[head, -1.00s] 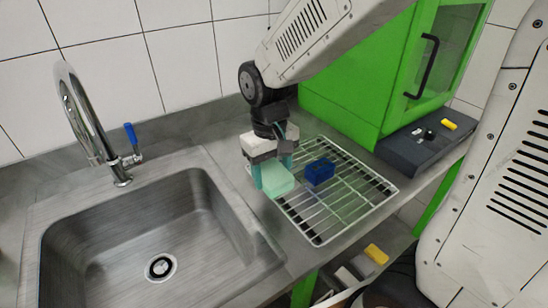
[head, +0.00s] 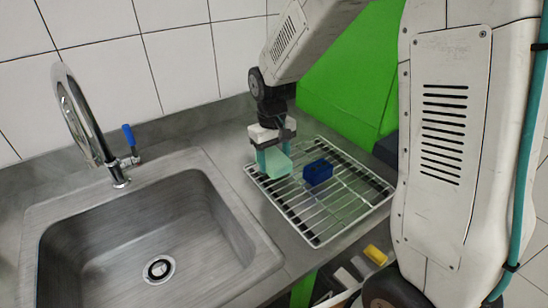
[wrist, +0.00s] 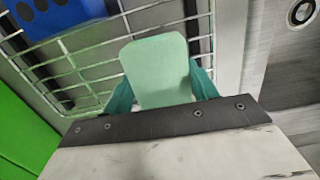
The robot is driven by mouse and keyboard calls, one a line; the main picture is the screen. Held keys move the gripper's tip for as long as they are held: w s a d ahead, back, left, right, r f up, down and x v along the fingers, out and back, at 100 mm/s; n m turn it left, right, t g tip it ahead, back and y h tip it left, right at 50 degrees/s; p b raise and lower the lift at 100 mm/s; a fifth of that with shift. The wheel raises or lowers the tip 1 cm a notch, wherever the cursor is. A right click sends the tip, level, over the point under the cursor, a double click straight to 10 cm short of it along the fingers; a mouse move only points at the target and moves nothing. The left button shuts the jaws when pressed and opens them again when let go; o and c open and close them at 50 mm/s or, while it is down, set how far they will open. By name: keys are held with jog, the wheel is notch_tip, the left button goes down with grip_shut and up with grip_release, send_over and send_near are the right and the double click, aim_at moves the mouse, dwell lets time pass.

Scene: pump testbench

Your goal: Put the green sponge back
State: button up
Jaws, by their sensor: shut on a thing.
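The pale green sponge (head: 273,163) is between the teal fingers of my gripper (head: 272,158), which is shut on it. The sponge is over the left back corner of the white wire rack (head: 322,236) in the head view. In the wrist view the sponge (wrist: 157,72) stands out between the two fingers (wrist: 160,90), with rack wires behind it. I cannot tell whether its lower edge touches the wires.
A blue block with holes (head: 318,172) sits on the rack right of the sponge. A steel sink (head: 150,235) with a tap (head: 85,125) is at left. A green cabinet (head: 345,90) stands behind the rack. A yellow item (head: 375,255) lies below the counter.

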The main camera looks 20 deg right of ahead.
aim_at(272, 156)
jog(key=o, duration=1.2)
jog(key=shift+f, duration=0.15)
notch_tip(272, 156, up, 12)
jog(key=s+d+r, duration=0.1)
jog(key=s, duration=0.7)
jog(key=s+d+r+m+t, duration=0.1)
jog(key=s+r, duration=0.1)
jog(key=s, duration=0.7)
jog(key=s+d+r+m+t, duration=0.1)
jog(key=s, duration=0.8)
jog(key=shift+r, duration=0.15)
